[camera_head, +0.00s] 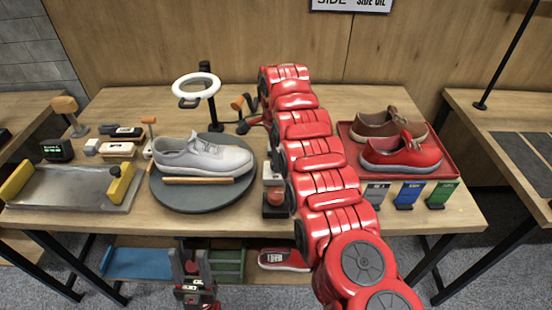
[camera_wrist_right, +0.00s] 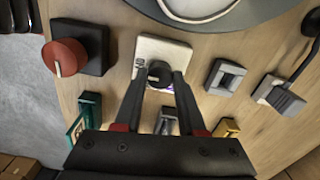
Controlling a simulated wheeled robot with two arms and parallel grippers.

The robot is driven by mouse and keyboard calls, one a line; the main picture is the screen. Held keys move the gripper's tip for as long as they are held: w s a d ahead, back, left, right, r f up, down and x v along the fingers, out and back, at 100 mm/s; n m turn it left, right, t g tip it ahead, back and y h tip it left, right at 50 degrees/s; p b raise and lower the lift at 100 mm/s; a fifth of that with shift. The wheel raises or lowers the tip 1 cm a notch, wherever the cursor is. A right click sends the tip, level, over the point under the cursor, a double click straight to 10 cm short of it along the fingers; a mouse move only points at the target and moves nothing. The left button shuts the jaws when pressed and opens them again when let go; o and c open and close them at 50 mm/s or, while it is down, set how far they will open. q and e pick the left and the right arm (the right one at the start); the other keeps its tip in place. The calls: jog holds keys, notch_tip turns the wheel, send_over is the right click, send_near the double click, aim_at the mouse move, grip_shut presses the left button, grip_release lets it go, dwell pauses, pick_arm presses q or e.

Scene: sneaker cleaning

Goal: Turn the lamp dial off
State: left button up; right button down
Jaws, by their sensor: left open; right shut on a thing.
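A ring lamp (camera_head: 196,86) with a white ring stands on a black post at the back of the table; I cannot tell whether it is lit. In the right wrist view a black knob (camera_wrist_right: 160,70) sits on a white plate (camera_wrist_right: 148,47). My right gripper (camera_wrist_right: 161,79) is shut on this knob, one finger on each side. In the head view the white plate (camera_head: 271,173) shows partly beside my right arm, and the right gripper is hidden behind the arm. My left gripper (camera_head: 193,275) is open and empty, low in front of the table.
A red knob on a black base (camera_wrist_right: 68,57) lies beside the plate. A grey sneaker (camera_head: 203,156) rests on a round dark turntable (camera_head: 205,202). A red tray (camera_head: 447,165) with shoes stands at the right. A switch (camera_wrist_right: 225,77) and a plug (camera_wrist_right: 281,95) are near the gripper.

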jog(key=c, duration=0.5)
grip_release()
notch_tip(320, 180, up, 3)
jog(key=shift+w+r, duration=0.1)
notch_tip(320, 180, up, 14)
jog(key=p, duration=1.3)
jog(key=shift+p, duration=0.4)
jog(key=shift+r, duration=0.1)
